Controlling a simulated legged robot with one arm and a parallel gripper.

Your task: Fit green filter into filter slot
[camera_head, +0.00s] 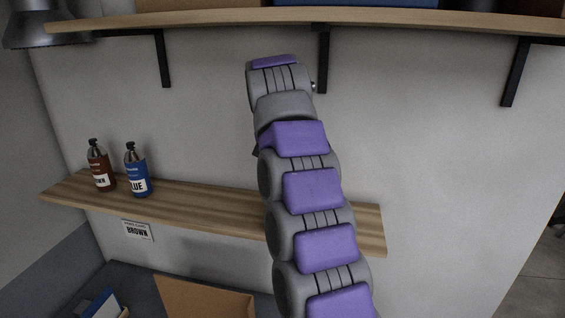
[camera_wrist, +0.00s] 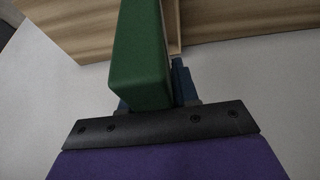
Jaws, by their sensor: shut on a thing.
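The green filter (camera_wrist: 140,60) is a long green block in the wrist view. It stands out from my gripper (camera_wrist: 152,92), which is shut on it. One blue-grey finger shows along its right side, and a little of the other shows at its lower left. The filter's far end runs out of the top of the picture. In the head view my arm reaches up in front of the wall, and its gripper and the filter are not visible. I cannot make out the filter slot in either view.
In the head view a wooden shelf (camera_head: 355,228) holds a brown-labelled bottle (camera_head: 101,168) and a blue bottle (camera_head: 137,172). An upper shelf (camera_head: 400,19) on black brackets runs above. An open cardboard box (camera_head: 200,298) is below. In the wrist view, a wooden surface (camera_wrist: 70,28) lies beyond the filter.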

